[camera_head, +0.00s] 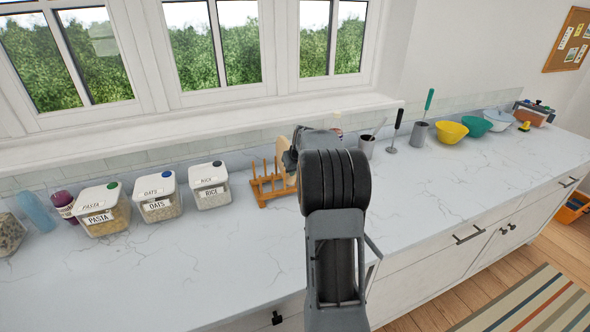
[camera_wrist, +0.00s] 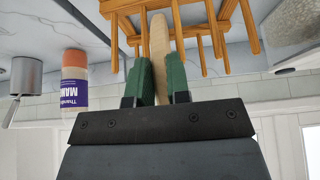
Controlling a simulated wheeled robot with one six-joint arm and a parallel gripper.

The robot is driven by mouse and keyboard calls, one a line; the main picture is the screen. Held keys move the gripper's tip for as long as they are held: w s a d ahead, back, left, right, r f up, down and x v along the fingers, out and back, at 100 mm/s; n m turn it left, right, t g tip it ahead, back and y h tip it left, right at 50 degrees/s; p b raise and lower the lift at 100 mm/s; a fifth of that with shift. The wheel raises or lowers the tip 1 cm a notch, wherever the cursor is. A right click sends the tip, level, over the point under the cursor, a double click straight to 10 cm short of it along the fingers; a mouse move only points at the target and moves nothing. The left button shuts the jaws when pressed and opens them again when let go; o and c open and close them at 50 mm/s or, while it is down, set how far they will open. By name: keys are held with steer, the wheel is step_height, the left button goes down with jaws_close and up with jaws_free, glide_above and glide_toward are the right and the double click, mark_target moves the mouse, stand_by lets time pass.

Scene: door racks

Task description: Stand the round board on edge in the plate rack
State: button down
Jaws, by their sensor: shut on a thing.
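The wooden plate rack (camera_head: 262,190) stands on the counter below the window, with upright pegs. In the wrist view the rack (camera_wrist: 232,30) appears upside down at the top. The pale round board (camera_wrist: 161,42) is seen edge-on between the green fingers of my gripper (camera_wrist: 160,78), which is shut on it. The board is upright among the rack's pegs; I cannot tell whether it rests on the rack's base. In the head view a sliver of the board (camera_head: 283,148) shows at the rack's right end, and my arm hides the rest and the fingers.
Labelled jars of rice (camera_head: 209,187), oats (camera_head: 157,197) and pasta (camera_head: 101,210) stand left of the rack. A bottle with an orange cap (camera_wrist: 75,80) and a grey utensil pot (camera_wrist: 26,74) are close by. Bowls (camera_head: 451,132) stand farther right. The front counter is clear.

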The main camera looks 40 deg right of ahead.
stand_by(0.3)
steer(key=c, duration=1)
jaws_free()
step_height(320, 180, up, 12)
steer(key=p, duration=0.8)
steer(key=shift+f, duration=0.1)
